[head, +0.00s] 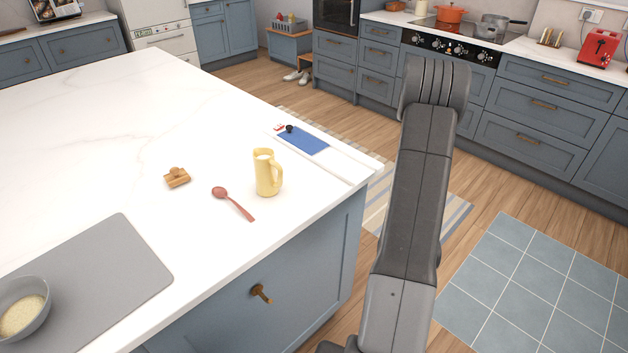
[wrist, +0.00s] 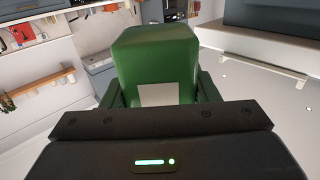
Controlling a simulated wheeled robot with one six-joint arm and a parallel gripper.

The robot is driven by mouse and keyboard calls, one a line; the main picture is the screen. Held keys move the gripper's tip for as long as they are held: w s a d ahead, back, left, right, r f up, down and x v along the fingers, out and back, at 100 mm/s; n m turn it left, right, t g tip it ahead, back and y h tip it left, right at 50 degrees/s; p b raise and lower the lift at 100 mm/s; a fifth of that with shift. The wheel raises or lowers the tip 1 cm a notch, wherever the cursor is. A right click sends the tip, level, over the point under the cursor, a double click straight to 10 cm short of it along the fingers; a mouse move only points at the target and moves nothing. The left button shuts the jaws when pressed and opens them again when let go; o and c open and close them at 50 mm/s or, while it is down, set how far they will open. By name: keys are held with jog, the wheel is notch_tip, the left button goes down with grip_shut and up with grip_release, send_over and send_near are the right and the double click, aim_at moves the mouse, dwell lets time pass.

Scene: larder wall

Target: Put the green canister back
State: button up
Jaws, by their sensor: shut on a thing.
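The green canister (wrist: 155,55) fills the middle of the wrist view, with a pale blank label (wrist: 158,94) on the side facing the camera. My gripper (wrist: 155,98) is shut on it, with a dark finger on each side. The canister's far side and base are hidden. In the head view my arm rises on the right, but neither my gripper nor the canister shows there. The place where the canister belongs cannot be made out.
The white island (head: 110,110) holds a yellow jug (head: 266,176), a red spoon (head: 232,203), a blue board (head: 303,140) and a grey mat (head: 100,270) with a bowl (head: 22,308). A wooden rail (wrist: 40,82) and a pale bar (wrist: 265,68) flank the canister in the wrist view.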

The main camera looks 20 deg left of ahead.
jog(key=s+a+r+n+g+y+b, duration=0.3)
jog(key=s+a+n+g+y, duration=0.2)
jog(key=s, duration=0.2)
jog(key=s+a+r+n+g+y+b, duration=0.3)
jog(key=s+a+n+g+y, duration=0.2)
jog(key=s+a+y, duration=0.1)
jog(key=p+x, duration=0.3)
jog(key=x, duration=1.4)
jog(key=shift+f, duration=0.15)
jog(key=shift+d+f, duration=0.1)
jog(key=shift+s, duration=0.1)
jog(key=shift+f, duration=0.25)
jog(key=o, duration=1.1)
jog(key=shift+r, duration=0.15)
